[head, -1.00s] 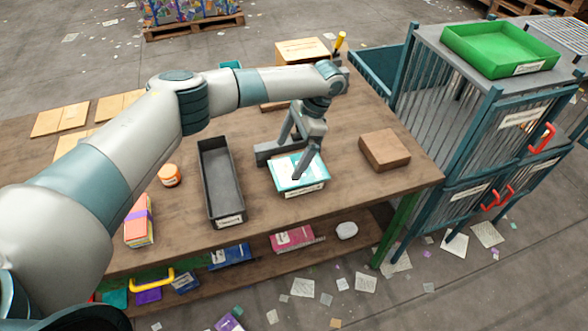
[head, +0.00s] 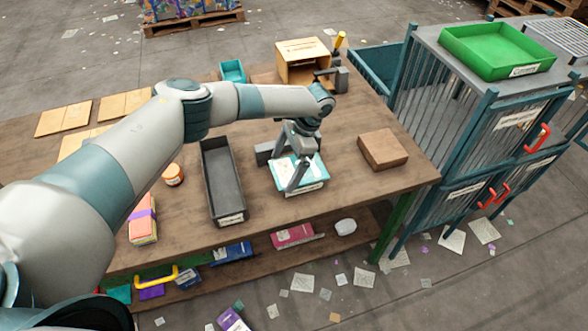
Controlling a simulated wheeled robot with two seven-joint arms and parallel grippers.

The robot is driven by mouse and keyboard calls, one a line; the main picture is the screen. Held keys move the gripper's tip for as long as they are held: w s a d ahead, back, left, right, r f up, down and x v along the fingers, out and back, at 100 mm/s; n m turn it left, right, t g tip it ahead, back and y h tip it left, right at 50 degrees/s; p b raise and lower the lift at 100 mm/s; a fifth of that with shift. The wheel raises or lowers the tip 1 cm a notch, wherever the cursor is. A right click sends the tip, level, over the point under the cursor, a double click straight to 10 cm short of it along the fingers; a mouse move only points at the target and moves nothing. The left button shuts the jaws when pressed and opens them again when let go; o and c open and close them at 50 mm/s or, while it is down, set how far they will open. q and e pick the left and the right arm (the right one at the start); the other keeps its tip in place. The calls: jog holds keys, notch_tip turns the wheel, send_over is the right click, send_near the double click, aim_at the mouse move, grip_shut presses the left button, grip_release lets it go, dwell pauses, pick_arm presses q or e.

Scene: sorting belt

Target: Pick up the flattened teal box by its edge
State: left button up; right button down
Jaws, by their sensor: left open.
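A flat teal box (head: 314,170) with white patches on top lies on the wooden table, right of the middle. A white label shows at its front edge. My left gripper (head: 284,169) is open, pointing down over the box's left part. One finger reaches down in front of the box's left side, and the other is farther back, near the dark grey block. The gripper hides part of the box. I cannot tell whether the fingers touch it. My right gripper is out of view.
A long dark grey tray (head: 223,187) stands left of the box. A brown box (head: 383,150) lies to the right. A dark grey block (head: 264,153) sits just behind the teal box. A cardboard box (head: 303,60) and small teal bin (head: 232,71) stand at the back.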

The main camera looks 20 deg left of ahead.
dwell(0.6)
pick_arm(q)
jog(key=c, duration=0.7)
jog(key=shift+r+b, duration=1.6)
jog(key=shift+r, duration=3.45)
